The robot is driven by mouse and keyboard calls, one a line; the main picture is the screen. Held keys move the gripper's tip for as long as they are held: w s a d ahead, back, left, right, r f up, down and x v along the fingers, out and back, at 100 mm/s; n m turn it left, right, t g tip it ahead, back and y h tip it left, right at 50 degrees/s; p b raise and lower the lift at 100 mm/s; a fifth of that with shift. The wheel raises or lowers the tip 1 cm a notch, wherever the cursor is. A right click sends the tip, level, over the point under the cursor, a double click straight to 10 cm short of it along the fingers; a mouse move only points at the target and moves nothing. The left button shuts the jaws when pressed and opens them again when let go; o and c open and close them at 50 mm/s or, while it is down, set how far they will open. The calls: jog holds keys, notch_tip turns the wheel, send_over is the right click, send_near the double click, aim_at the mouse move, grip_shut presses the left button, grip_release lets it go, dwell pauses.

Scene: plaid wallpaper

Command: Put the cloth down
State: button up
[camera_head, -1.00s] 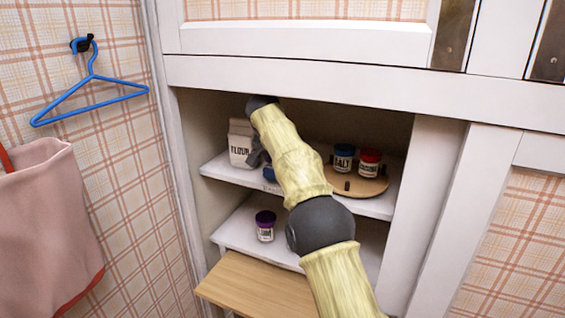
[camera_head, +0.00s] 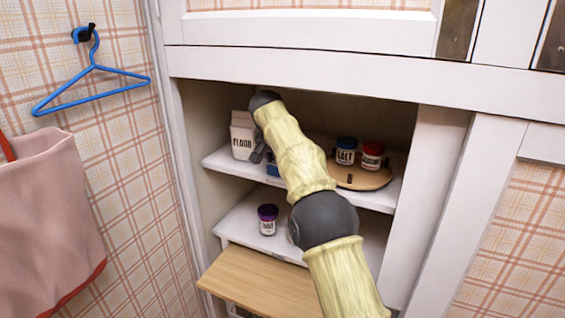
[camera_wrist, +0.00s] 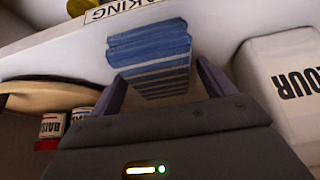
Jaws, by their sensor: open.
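The cloth (camera_wrist: 150,58) is a folded, striped blue stack on the white shelf, seen in the wrist view. My gripper (camera_wrist: 160,80) is open, its two dark fingers apart on either side of the cloth's near part. I cannot tell whether the fingers touch it. In the head view a small blue patch of the cloth (camera_head: 272,169) shows on the upper shelf beside my gripper (camera_head: 262,155). My arm hides most of the cloth there.
The flour carton (camera_head: 243,136) stands close left of my gripper. A round wooden board (camera_head: 352,181) with salt (camera_head: 346,150) and red-lidded (camera_head: 372,155) jars stands right. A purple-lidded jar (camera_head: 268,219) is on the lower shelf. The cabinet's top beam (camera_head: 350,84) borders the opening.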

jog(key=shift+s+r, duration=0.1)
jog(key=shift+r, duration=0.2)
jog(key=s+a+b, duration=0.4)
jog(key=s+b, duration=0.1)
jog(key=s, duration=0.6)
jog(key=shift+s+r, duration=0.25)
jog(key=shift+s, duration=0.1)
jog(key=shift+a, duration=0.1)
jog(key=s+d+f+n+g+y, duration=0.1)
jog(key=s+d+f, duration=0.2)
jog(key=d+f, duration=0.35)
jog(key=s+d+f+n+g, duration=0.1)
jog(key=s+d+f+n, duration=0.15)
jog(key=d+f, duration=0.45)
jog(key=s+d+f, duration=0.5)
jog(key=s+d, duration=0.1)
jog(key=s, duration=0.4)
jog(key=s+d+f+g+y, duration=0.1)
jog(key=s+d+f, duration=0.4)
jog(key=s, duration=0.5)
jog(key=shift+d+f, duration=0.35)
jog(key=shift+f, duration=0.35)
